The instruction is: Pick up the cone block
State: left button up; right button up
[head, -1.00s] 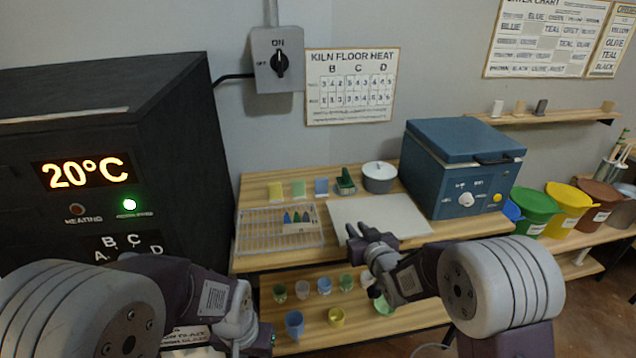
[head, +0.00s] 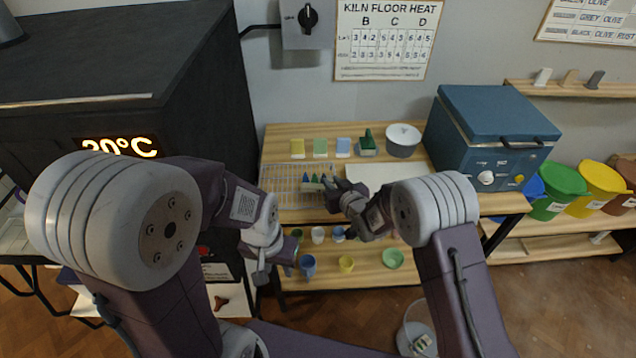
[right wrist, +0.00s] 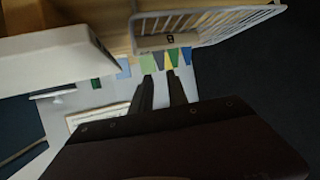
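The cone block (head: 312,187) is a small pale block with several small blue and green cones standing in it. It rests on the wire rack (head: 276,196) on the wooden table. My right gripper (head: 333,188) is at the right end of the block in the head view and partly hides it. In the right wrist view the block (right wrist: 160,42) lies ahead of my right gripper (right wrist: 160,76), whose two fingers are apart with nothing between them. My left gripper (head: 270,276) hangs low in front of the table, away from the block; its finger gap is unclear.
A white board (head: 385,174) lies right of the rack, beside a blue kiln (head: 490,140). Cups stand on the lower shelf (head: 325,276).

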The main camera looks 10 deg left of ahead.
aim_at(325, 175)
jog(key=p+x, duration=0.1)
jog(key=x, duration=0.4)
jog(key=shift+f, duration=0.1)
jog(key=shift+s, duration=0.1)
grip_shut()
